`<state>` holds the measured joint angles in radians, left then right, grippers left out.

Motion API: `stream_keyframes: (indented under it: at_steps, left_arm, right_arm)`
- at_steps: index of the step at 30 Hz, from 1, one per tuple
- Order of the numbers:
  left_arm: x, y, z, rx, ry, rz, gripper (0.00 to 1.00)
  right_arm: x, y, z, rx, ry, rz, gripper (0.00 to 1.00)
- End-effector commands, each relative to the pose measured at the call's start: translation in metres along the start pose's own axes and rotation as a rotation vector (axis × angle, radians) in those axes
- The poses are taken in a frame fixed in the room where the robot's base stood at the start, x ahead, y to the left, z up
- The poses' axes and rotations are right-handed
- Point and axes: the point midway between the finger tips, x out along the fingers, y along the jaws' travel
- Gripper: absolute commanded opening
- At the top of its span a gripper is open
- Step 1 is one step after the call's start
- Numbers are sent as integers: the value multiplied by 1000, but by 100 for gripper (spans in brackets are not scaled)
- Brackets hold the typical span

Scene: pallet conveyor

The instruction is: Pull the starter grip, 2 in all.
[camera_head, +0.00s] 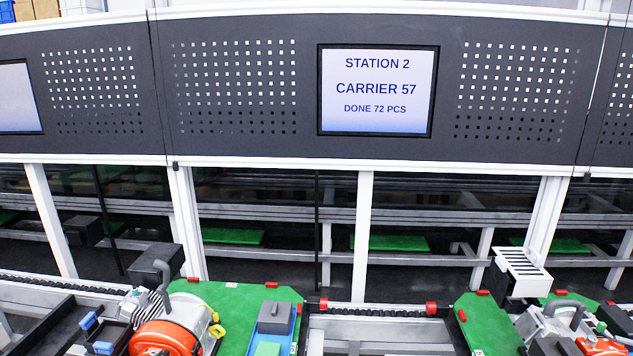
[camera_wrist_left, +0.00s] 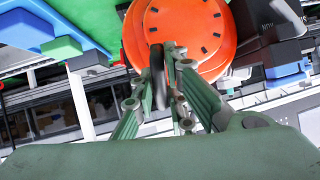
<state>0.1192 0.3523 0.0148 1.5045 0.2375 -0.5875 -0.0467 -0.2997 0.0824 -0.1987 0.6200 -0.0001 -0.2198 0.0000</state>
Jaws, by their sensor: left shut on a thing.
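In the left wrist view the round orange starter housing (camera_wrist_left: 175,28) fills the upper middle, with dark slots around its face. My left gripper (camera_wrist_left: 161,58) reaches up to it, its green fingers shut on a dark, narrow piece, the starter grip (camera_wrist_left: 157,78), in front of the housing. The fingers hide part of the grip, and I see no cord clearly. In the head view an engine with an orange starter housing (camera_head: 166,338) sits at the lower left, cut by the bottom edge. Neither gripper shows in the head view.
A second engine (camera_head: 560,325) is at the lower right. Between them is a conveyor gap (camera_head: 375,330). Behind, a screen (camera_head: 376,90) reads "STATION 2, CARRIER 57, DONE 72 PCS".

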Motion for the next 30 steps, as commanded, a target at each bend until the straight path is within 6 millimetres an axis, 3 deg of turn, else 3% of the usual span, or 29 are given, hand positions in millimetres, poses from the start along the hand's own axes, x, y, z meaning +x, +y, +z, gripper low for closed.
stream_keyframes:
  at_steps: [1,5,30]
  left_arm:
    - [-16,0,-5,1,-8,2,0]
    - [-40,0,-2,2,-7,1,0]
    - [-206,0,1,2,-7,1,0]
  right_arm:
    - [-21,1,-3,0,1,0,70]
    - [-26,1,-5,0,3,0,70]
    - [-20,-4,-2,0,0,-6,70]
